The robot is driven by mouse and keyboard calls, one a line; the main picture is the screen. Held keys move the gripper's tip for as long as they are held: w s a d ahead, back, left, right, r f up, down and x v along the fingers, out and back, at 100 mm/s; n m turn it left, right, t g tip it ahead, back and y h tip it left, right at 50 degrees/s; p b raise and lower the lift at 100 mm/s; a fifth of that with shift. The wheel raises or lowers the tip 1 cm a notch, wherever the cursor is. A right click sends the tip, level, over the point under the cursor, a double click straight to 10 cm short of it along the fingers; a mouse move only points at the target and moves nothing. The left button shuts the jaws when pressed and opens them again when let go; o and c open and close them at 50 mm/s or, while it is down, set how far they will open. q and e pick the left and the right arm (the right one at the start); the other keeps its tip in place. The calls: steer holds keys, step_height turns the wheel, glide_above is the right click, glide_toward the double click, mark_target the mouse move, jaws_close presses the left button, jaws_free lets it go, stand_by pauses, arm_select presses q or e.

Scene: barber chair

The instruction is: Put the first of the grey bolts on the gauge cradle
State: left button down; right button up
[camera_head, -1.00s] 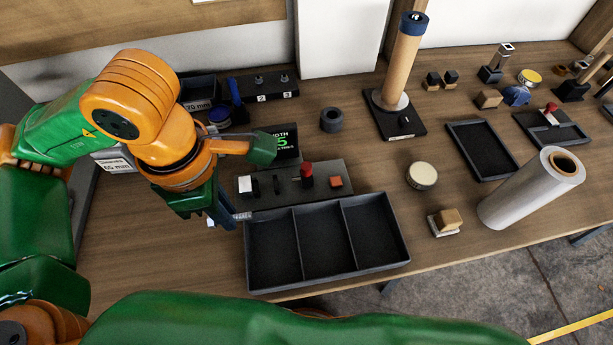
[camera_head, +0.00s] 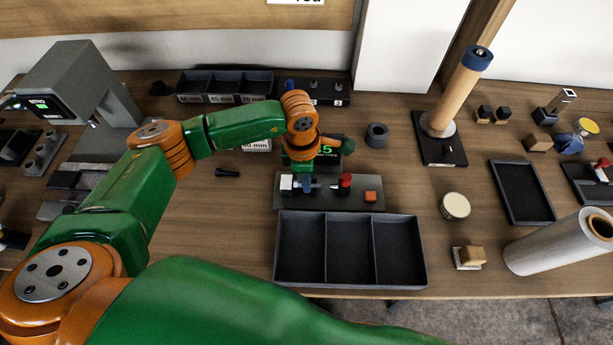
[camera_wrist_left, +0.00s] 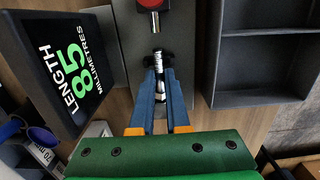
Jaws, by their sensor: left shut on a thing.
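The gauge (camera_head: 330,197) is a grey plate with a white block at its left, a red knob (camera_head: 345,180) and an orange button. My left gripper (camera_head: 306,184) is over it, between the white block and the red knob. In the left wrist view, my blue fingers (camera_wrist_left: 159,100) are shut on a grey bolt (camera_wrist_left: 158,84). The bolt lies in line with the red knob, at the dark cradle supports (camera_wrist_left: 157,60); I cannot tell whether it rests on them. The gauge display (camera_wrist_left: 66,72) reads length 85 millimetres. My right gripper is out of view.
An empty three-compartment black tray (camera_head: 350,281) stands just in front of the gauge. A dark bolt (camera_head: 228,173) lies on the table to the left. A labelled bin row (camera_head: 225,86) and a numbered stand (camera_head: 315,92) are behind. A dark ring (camera_head: 377,135) sits back right.

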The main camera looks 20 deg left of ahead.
arm_select(q)
steer(key=shift+d+f, duration=0.1)
steer(key=shift+f, duration=0.05)
steer(key=c, duration=0.9)
jaws_free()
steer(key=shift+r, duration=0.25)
step_height(320, 180, up, 12)
steer(key=b, duration=0.1)
steer(key=shift+a+b, duration=0.3)
steer(key=shift+a, duration=0.05)
steer(key=shift+s, duration=0.1)
